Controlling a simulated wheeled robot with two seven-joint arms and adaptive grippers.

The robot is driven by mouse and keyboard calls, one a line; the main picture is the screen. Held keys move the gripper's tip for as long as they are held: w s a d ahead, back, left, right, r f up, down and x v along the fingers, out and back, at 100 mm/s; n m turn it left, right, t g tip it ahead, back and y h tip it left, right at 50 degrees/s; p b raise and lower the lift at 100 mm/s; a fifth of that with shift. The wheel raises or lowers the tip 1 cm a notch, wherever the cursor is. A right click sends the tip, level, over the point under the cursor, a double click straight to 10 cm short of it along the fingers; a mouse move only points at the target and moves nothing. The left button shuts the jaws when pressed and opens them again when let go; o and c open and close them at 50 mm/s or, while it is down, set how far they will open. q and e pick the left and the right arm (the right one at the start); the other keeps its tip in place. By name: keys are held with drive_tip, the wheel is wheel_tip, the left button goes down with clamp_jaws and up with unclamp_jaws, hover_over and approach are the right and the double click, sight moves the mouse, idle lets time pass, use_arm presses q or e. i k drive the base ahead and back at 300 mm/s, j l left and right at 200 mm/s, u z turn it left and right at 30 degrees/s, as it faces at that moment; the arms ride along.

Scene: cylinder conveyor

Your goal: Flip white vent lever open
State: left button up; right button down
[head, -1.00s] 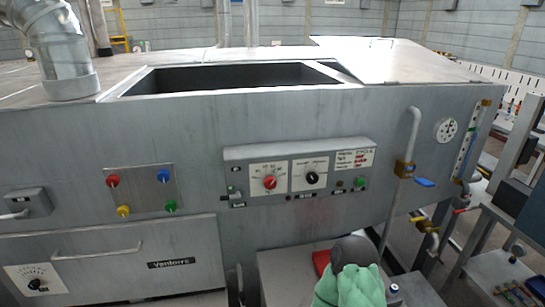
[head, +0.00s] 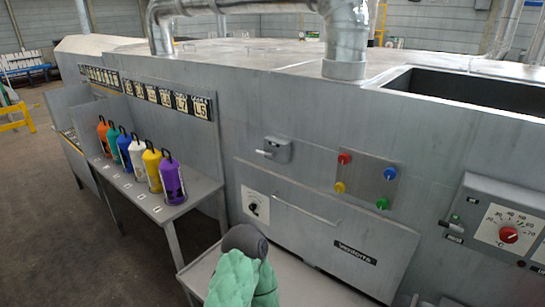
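A small white lever (head: 264,153) sticks out to the left, roughly level, from a grey box (head: 278,149) on the machine's front wall. It is left of the colored buttons and above the large panel (head: 320,245) with a bar handle. Nothing touches the lever. No fingers of my left or right gripper show. A green padded shape (head: 243,280) with a dark grey rounded end rises at the bottom middle, in front of the bench; I cannot tell what it is.
A side bench (head: 165,205) at left holds a row of colored bottles, the purple bottle (head: 172,180) nearest the lever. A low bench (head: 305,285) stands below the large panel. The button plate (head: 365,182) and control panel (head: 500,225) are to the right. Floor is free at far left.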

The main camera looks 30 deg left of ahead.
sight(270, 155)
drive_tip(key=k+j, duration=0.1)
drive_tip(key=j, duration=0.7)
drive_tip(key=j+u, duration=0.15)
drive_tip(key=j, duration=0.65)
drive_tip(key=i+j, duration=0.4)
drive_tip(key=i, duration=0.15)
drive_tip(key=i+j+u, duration=0.15)
drive_tip(key=i+j, duration=0.25)
drive_tip(key=i, duration=0.15)
